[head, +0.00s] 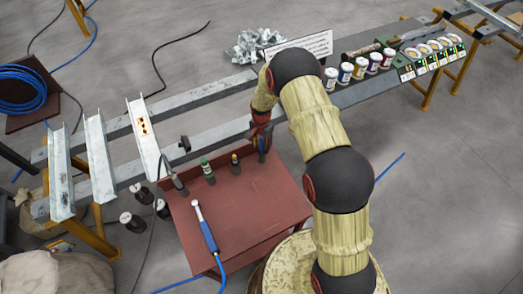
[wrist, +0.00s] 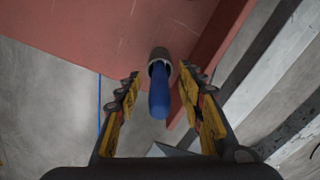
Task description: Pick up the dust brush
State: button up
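A blue-handled item, which looks like the dust brush (wrist: 159,92), stands at the far right corner of the red table (head: 240,205). Its blue handle points toward the wrist camera, with a grey round part around its far end. In the head view the blue item (head: 262,153) shows just below my gripper (head: 261,137), partly hidden by it; its bristles cannot be made out. In the wrist view my gripper (wrist: 160,82) is open, with the handle between its two yellow and black fingers and a visible gap on each side.
A green bottle (head: 207,171), a small dark item with a yellow top (head: 235,164) and a grey cylinder (head: 179,184) stand along the table's back edge. Steel beams (head: 215,138) run behind. Paint jars (head: 345,73) stand farther right.

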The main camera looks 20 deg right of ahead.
jog(key=shift+c, duration=0.9)
jog(key=c, duration=0.7)
grip_shut()
jog(key=shift+r, duration=0.15)
